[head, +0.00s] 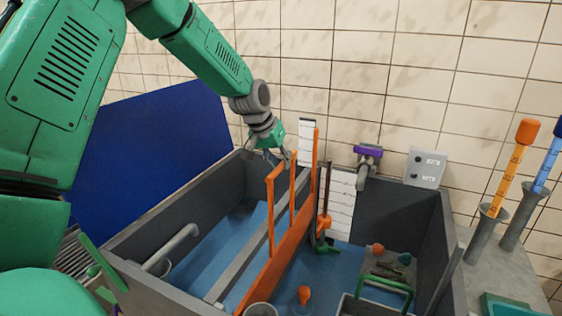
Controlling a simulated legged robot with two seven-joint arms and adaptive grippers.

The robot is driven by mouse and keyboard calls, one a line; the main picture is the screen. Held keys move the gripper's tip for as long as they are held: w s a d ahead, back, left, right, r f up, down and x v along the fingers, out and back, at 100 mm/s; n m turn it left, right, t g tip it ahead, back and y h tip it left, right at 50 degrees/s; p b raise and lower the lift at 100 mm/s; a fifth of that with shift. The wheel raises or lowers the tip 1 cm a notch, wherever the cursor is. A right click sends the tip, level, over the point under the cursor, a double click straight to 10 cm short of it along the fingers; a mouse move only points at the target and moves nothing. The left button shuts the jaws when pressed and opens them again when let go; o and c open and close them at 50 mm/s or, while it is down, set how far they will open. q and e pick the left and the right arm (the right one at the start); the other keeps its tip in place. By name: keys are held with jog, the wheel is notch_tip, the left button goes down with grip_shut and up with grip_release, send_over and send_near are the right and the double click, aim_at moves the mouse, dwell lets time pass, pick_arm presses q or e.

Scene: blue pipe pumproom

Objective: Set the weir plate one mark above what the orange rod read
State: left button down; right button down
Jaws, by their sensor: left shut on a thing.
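The orange weir plate (276,262) stands across the grey tank, with an upright loop handle on top. My left gripper (280,157) is at the top of that handle and shut on it; its fingertips are small and partly hidden. A tall orange post (315,160) rises from the plate's far end beside a white marked strip (305,143). The strip's marks are too small to read. The orange rod (508,172), with dark marks and a fat orange top, stands tilted in a grey holder at right. My right gripper is out of view.
A blue rod (549,160) stands beside the orange one. A white marked board (340,205), a purple-topped pipe fitting (368,152) and a grey switch box (425,167) are at the back. An orange float (304,295) and a green-handled basket (350,305) are in front.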

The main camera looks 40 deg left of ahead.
pick_arm(q)
notch_tip(320, 180, down, 10)
jog(key=b, duration=0.2)
jog(key=shift+r, duration=0.15)
jog(key=c, duration=1.5)
grip_release()
jog(key=shift+a, duration=0.1)
jog(key=v, duration=1.1)
jog(key=shift+s+a+r, duration=0.15)
jog(key=shift+s+r, duration=0.05)
jog(key=shift+r, duration=0.15)
